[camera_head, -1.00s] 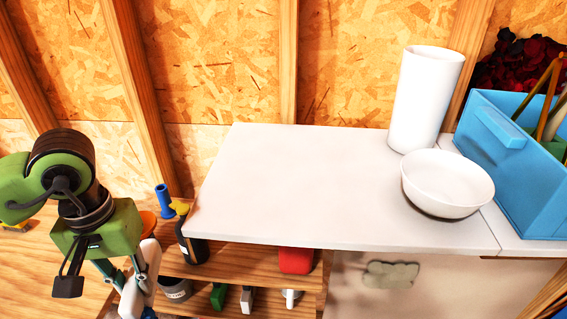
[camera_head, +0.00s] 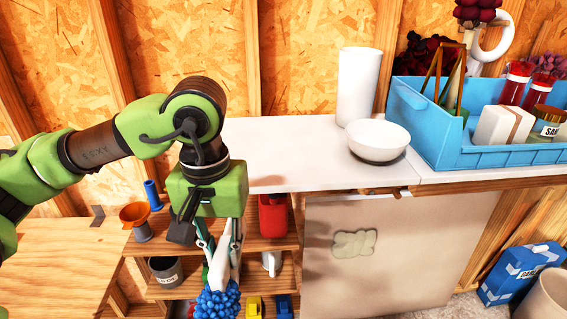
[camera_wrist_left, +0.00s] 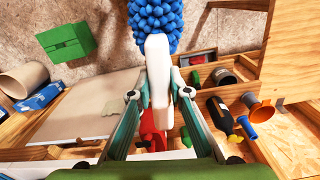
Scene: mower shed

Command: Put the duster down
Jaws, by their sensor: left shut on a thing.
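My left gripper (camera_head: 222,240) is shut on the white handle of the duster (camera_head: 217,303). The duster has a bushy blue head, which hangs down below the fingers in front of the open shelves. In the left wrist view the duster's blue head (camera_wrist_left: 155,22) is at the top, and its white handle is between the fingers of my left gripper (camera_wrist_left: 160,92). The duster is apart from the white worktop (camera_head: 280,150), in front of its left part. My right gripper is not in view.
On the worktop stand a white cylinder (camera_head: 357,88), a white bowl (camera_head: 378,140) and a blue bin (camera_head: 440,152) with bottles and boxes. The worktop's left part looks clear. Shelves below hold a red container (camera_head: 272,215) and an orange funnel (camera_head: 136,217). A wooden bench (camera_head: 60,262) is at left.

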